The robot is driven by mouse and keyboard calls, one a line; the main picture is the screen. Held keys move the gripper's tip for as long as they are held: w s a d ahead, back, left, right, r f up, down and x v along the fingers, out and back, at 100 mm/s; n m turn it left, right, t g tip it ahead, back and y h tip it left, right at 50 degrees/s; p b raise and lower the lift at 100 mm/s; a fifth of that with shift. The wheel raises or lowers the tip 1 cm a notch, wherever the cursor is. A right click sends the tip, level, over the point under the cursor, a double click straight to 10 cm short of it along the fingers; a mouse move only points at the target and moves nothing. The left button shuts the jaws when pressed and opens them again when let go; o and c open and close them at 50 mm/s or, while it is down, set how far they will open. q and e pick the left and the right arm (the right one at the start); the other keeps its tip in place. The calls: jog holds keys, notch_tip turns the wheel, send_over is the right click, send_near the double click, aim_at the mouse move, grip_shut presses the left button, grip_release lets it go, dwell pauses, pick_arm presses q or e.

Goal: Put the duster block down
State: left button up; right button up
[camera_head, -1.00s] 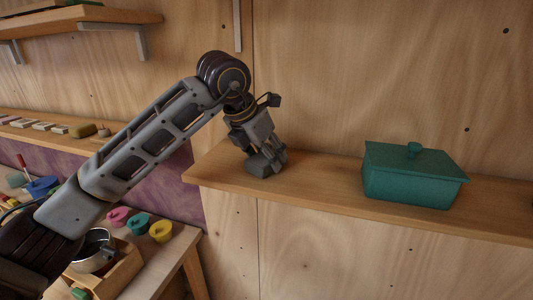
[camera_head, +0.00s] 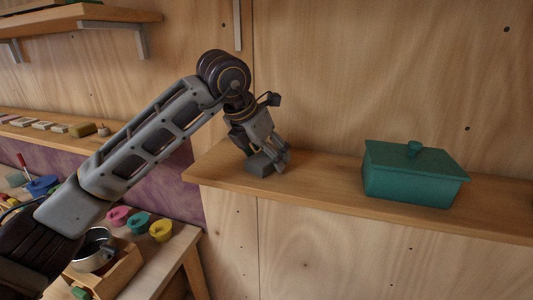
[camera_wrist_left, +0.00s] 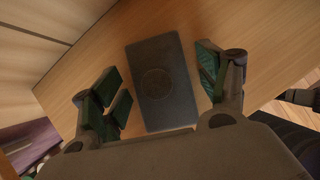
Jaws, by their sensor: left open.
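The duster block (camera_head: 260,165), a dark grey rectangular block, lies on the wooden shelf (camera_head: 316,190) near its left end. In the left wrist view the block (camera_wrist_left: 161,84) lies flat between the fingers, with a faint round mark on its face. My left gripper (camera_head: 269,157) is open around it, pointing down at the shelf. In the wrist view a gap shows on both sides between the block and the green-padded fingers. The fingers hide part of the block in the head view. My right gripper is not in view.
A teal lidded box (camera_head: 413,176) stands on the same shelf to the right, with bare shelf between it and the block. Below left, a table holds a wooden crate (camera_head: 119,273) with a metal pot (camera_head: 94,249), and pink, teal and yellow lidded pots. The plywood wall is close behind.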

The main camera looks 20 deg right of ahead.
pick_arm(q)
jog(key=b+v, duration=0.2)
jog(key=v, duration=1)
jog(key=shift+b, duration=0.3)
